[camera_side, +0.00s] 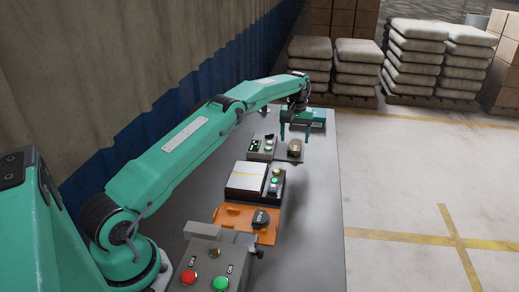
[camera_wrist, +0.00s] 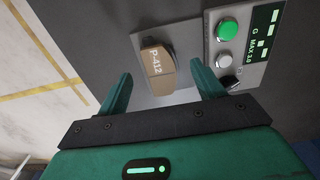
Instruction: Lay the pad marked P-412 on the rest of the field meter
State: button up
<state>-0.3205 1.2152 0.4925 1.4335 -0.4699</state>
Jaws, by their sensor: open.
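The brown pad marked P-412 (camera_wrist: 157,70) lies on a flat grey plate (camera_wrist: 186,35) beside the field meter (camera_wrist: 245,80). The meter has a green button, a pale button, a black knob and a dark display reading G MAX. In the side view the pad (camera_side: 295,147) sits on the plate to the right of the meter (camera_side: 261,148). My gripper (camera_wrist: 160,73) is open, with one finger on each side of the pad's near end. I cannot tell whether a finger touches it. In the side view my gripper (camera_side: 295,136) points down over the pad.
A black device with a pale top (camera_side: 247,178) stands nearer the arm's base. An orange tray (camera_side: 233,224) holds a dark object (camera_side: 261,218). A grey box with red and green buttons (camera_side: 208,270) is in front. The table's right edge is close.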

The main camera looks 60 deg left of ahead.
jog(key=shift+r, duration=2)
jog(key=shift+d+r, duration=0.1)
jog(key=shift+r, duration=0.15)
notch_tip(320, 180, up, 7)
jog(key=m, duration=0.1)
send_over(294, 148)
jog(key=d, duration=0.3)
jog(key=s+d+r+m+t, duration=0.1)
jog(key=s+d+r+t, duration=0.1)
jog(key=s+d+r, duration=0.35)
jog(key=s+d+r+m+t, duration=0.1)
jog(key=s+d+r+m, duration=0.3)
jog(key=s+r, duration=0.55)
jog(key=s+d+f+m+t, duration=0.1)
jog(key=s+d+f, duration=0.1)
jog(key=s, duration=0.6)
jog(key=s+d+f+m, duration=0.1)
jog(key=s+d+f, duration=0.2)
jog(key=s, duration=0.6)
jog(key=s+d+f+m+t, duration=0.1)
jog(key=s+d+f, duration=0.1)
jog(key=s, duration=0.7)
jog(key=shift+d+f+t, duration=0.3)
jog(key=shift+d+f, duration=0.1)
jog(key=shift+d, duration=0.25)
